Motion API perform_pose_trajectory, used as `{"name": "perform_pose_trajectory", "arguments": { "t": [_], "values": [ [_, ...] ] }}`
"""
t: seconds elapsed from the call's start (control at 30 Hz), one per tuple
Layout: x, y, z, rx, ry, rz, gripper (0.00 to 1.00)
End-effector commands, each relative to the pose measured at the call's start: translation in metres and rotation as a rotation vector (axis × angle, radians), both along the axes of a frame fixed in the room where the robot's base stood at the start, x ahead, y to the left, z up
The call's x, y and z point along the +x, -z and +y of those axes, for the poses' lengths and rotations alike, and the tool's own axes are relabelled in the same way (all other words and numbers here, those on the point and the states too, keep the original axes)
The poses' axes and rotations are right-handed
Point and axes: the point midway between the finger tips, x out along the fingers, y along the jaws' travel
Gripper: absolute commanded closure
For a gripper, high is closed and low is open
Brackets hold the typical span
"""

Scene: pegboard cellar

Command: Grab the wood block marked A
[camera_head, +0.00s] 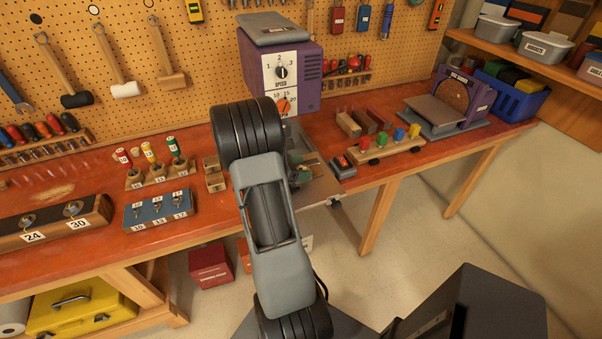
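Several wood blocks lie on the red-brown workbench (75,222). Two small light wood blocks, one behind (211,163) and one in front (215,182), sit just left of my arm. No letter A is readable on any of them. My arm rises through the middle of the view and hides part of the bench. My gripper does not show, so its state and what it holds are hidden.
A purple drill press (303,62) stands behind my arm. Floor is open at right.

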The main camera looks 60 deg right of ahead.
Motion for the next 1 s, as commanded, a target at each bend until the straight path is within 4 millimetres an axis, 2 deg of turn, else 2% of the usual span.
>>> {"name": "perform_pose_trajectory", "arguments": {
  "t": [0.03, 0.23, 0.63, 0.83, 1.0],
  "values": [
    [0.000, 0.000, 0.000, 0.000, 0.000, 0.000, 0.43],
    [0.000, 0.000, 0.000, 0.000, 0.000, 0.000, 0.62],
    [0.000, -0.007, 0.000, -0.002, 0.001, -0.002, 0.62],
    [-0.001, -0.036, 0.002, -0.004, 0.000, -0.005, 0.62],
    [-0.021, -0.068, 0.023, -0.006, -0.001, -0.007, 0.62]
  ]
}}
